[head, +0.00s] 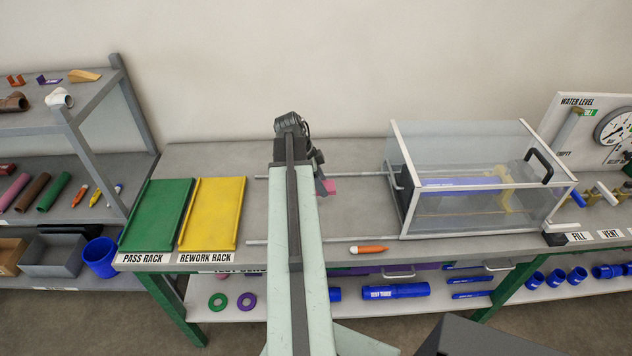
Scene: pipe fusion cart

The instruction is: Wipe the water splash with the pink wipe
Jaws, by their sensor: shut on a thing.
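My gripper (322,179) is at the far end of my arm, above the grey bench top (350,215) between the yellow rack and the clear tank. It is shut on the pink wipe (329,187), and only a small pink piece shows beside my arm. I cannot tell whether the wipe touches the bench. I cannot make out the water splash. My arm hides a strip of the bench.
A clear tank (480,215) stands right of my gripper, with two rails running left from it. An orange marker (369,249) lies near the front edge. Green (157,215) and yellow (213,213) racks are at the left. Bare bench lies between the rails.

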